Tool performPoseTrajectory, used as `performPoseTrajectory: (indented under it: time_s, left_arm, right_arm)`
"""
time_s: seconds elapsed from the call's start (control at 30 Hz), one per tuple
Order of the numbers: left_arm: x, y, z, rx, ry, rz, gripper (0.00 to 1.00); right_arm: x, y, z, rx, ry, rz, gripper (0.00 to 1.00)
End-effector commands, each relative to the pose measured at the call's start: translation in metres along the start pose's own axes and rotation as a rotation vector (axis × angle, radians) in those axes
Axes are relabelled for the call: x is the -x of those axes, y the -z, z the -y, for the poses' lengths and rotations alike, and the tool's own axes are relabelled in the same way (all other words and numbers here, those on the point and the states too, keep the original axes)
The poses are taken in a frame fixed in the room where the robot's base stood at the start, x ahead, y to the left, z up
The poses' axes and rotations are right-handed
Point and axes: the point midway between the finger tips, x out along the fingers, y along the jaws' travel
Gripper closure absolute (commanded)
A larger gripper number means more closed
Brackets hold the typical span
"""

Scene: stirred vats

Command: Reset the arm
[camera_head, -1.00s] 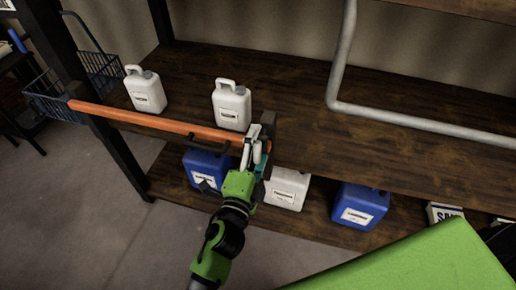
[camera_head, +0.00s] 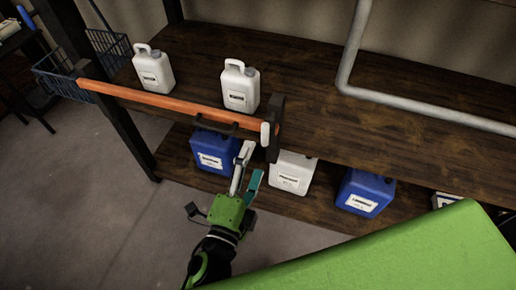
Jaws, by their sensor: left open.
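My left gripper (camera_head: 249,170) is open and empty, with its two fingers spread. It is in front of the lower shelf, just below the right end of an orange bar (camera_head: 165,103). Behind it in the picture stand a blue jug (camera_head: 211,151) and a white jug (camera_head: 291,174) on the lower shelf. I see no contact between the fingers and the bar. My right gripper is not in view.
Two white jugs (camera_head: 152,70) (camera_head: 240,87) stand on the upper shelf (camera_head: 310,90) behind the bar. Another blue jug (camera_head: 364,193) stands on the lower shelf. A grey pipe (camera_head: 352,50) crosses the upper shelf. Open floor (camera_head: 90,190) lies at lower left.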

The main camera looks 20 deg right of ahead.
Motion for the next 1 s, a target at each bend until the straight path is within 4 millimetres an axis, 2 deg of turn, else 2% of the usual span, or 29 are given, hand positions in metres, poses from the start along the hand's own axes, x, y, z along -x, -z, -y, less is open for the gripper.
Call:
performPoseTrajectory:
  time_s: [0.2, 0.67, 0.77, 0.87, 0.97, 1.0]
  left_arm:
    - [0.010, 0.000, 0.001, -0.001, 0.001, -0.001, 0.27]
    - [0.010, 0.000, 0.001, -0.001, 0.001, -0.001, 0.27]
    - [0.010, -0.002, -0.006, 0.007, -0.010, 0.004, 0.27]
    - [0.010, -0.014, -0.034, 0.051, -0.062, 0.026, 0.27]
    - [0.015, -0.037, -0.088, 0.138, -0.159, 0.077, 0.27]
    - [0.019, -0.050, -0.115, 0.183, -0.206, 0.108, 0.27]
  right_arm:
    - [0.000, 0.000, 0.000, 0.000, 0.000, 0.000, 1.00]
    - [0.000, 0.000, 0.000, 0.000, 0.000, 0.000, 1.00]
    - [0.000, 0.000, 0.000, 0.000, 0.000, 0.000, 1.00]
    - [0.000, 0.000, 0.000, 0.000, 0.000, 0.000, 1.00]
    - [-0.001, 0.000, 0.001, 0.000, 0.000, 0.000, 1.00]
    - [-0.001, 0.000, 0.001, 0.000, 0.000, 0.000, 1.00]
